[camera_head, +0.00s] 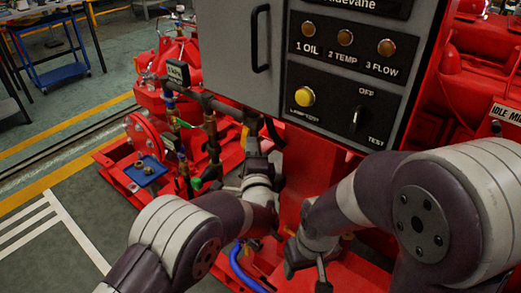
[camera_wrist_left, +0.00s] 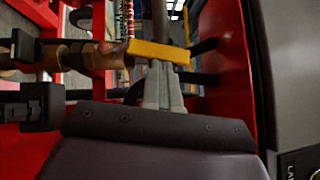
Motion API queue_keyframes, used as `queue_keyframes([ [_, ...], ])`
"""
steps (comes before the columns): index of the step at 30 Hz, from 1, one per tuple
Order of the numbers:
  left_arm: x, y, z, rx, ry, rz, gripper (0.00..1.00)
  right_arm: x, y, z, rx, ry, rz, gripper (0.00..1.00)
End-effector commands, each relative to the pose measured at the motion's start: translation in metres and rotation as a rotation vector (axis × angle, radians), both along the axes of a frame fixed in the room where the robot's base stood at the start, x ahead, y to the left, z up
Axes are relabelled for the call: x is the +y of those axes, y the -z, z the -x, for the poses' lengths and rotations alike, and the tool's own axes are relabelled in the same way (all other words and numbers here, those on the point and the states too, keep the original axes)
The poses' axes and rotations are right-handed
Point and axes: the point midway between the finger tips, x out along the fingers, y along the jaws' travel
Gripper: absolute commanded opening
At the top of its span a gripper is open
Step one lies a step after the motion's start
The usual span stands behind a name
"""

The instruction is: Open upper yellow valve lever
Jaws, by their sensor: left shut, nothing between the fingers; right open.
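The yellow valve lever (camera_wrist_left: 158,50) lies roughly level across the upper middle of the left wrist view, on a brass pipe fitting (camera_wrist_left: 75,54). A small yellow piece of it (camera_head: 245,137) shows in the head view, beside the control box. My left gripper (camera_wrist_left: 163,72) is shut and empty. Its grey fingertips are close to the lever, which overlaps them in the view; whether they touch cannot be told. In the head view my left gripper (camera_head: 252,146) is partly hidden near the box's lower edge. My right gripper (camera_head: 306,258) is open and low, well away from the lever.
The grey control box (camera_head: 228,50) with lamps and a switch overhangs the lever area. Dark pipes and small valves (camera_head: 208,125) stand left of it. A blue tray (camera_head: 145,171) with small parts lies on the red base. Red metal (camera_wrist_left: 228,70) walls the lever's right side.

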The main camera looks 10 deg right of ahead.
Motion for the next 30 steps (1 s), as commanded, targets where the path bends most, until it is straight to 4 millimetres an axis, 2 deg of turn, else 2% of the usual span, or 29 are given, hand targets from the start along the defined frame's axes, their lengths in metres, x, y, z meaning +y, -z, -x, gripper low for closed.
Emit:
queue_keyframes([
  [1,0.002,-0.012,-0.002,0.022,-0.002,0.018,0.00,0.000,-0.017,0.000,0.000,0.000,0.000,0.65],
  [10,0.008,-0.013,-0.010,0.136,-0.001,0.106,0.00,0.000,-0.046,0.000,0.000,0.000,0.000,0.65],
  [17,0.009,-0.011,-0.012,0.169,-0.001,0.133,0.00,0.000,-0.053,0.000,0.000,0.000,0.000,0.65],
  [30,0.010,-0.010,-0.012,0.175,0.000,0.137,0.00,0.000,-0.053,0.000,0.000,0.000,0.000,0.65],
])
